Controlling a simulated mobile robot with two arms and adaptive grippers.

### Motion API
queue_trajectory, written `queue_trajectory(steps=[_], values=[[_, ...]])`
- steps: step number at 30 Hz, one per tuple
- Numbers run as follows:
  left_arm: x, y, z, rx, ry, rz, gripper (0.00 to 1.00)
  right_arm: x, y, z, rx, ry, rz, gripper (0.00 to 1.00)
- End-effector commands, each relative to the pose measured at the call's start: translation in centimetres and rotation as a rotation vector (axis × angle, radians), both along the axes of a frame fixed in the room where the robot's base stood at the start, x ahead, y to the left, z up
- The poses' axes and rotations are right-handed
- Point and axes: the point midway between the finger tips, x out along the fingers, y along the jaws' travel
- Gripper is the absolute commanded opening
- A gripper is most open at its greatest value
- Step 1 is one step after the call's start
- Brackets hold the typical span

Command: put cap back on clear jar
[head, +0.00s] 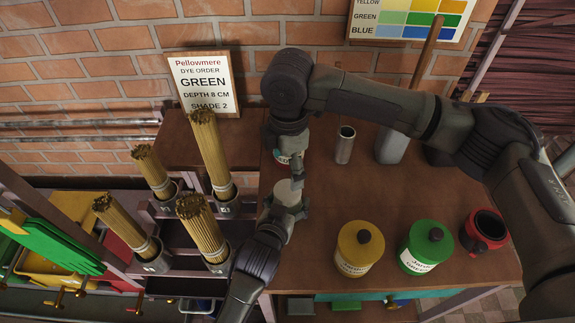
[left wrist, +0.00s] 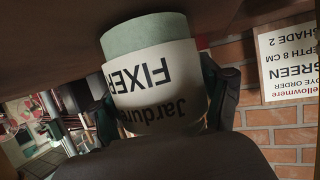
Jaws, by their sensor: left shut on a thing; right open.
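The pale, grey-green jar (head: 284,193) is between the fingers of my left gripper (head: 285,214), in the middle of the head view. In the left wrist view, which is upside down, this jar (left wrist: 160,85) fills the middle, with a white label reading FIXER. My left gripper is shut on it. My right gripper (head: 296,175) is open, just above and behind the held jar. Its arm comes from the right and hides part of the table. I cannot make out a separate cap for this jar.
A yellow jar (head: 359,250) and a green jar (head: 426,247) with knobbed lids stand at front right. An open red jar (head: 485,231) is beside them. A partly hidden, white-labelled thing (head: 283,159) and a metal cylinder (head: 345,146) stand behind. Stick bundles (head: 207,228) are at left.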

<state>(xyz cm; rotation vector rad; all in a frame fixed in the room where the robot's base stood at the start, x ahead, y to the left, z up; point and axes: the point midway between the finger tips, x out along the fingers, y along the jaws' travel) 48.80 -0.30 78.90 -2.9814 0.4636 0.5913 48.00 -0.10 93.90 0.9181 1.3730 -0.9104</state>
Motion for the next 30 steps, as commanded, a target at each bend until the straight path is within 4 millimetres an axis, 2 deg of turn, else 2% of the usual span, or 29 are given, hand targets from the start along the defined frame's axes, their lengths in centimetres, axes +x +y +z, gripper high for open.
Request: queue_trajectory(steps=[5,15,21,30], values=[[0.0,0.0,-0.1,0.002,0.0,0.0,0.0,0.0,0.0,-0.5,0.0,0.001,-0.001,0.85],[0.0,0.0,0.0,0.002,0.0,0.0,0.0,0.0,0.0,-5.5,-0.002,0.002,-0.003,0.85],[0.0,0.0,0.0,0.002,0.0,0.0,0.0,0.0,0.0,-7.6,-0.002,0.001,-0.003,0.85],[0.0,0.0,0.0,0.002,0.0,0.0,0.0,0.0,0.0,-8.1,0.0,0.0,-0.003,0.85]])
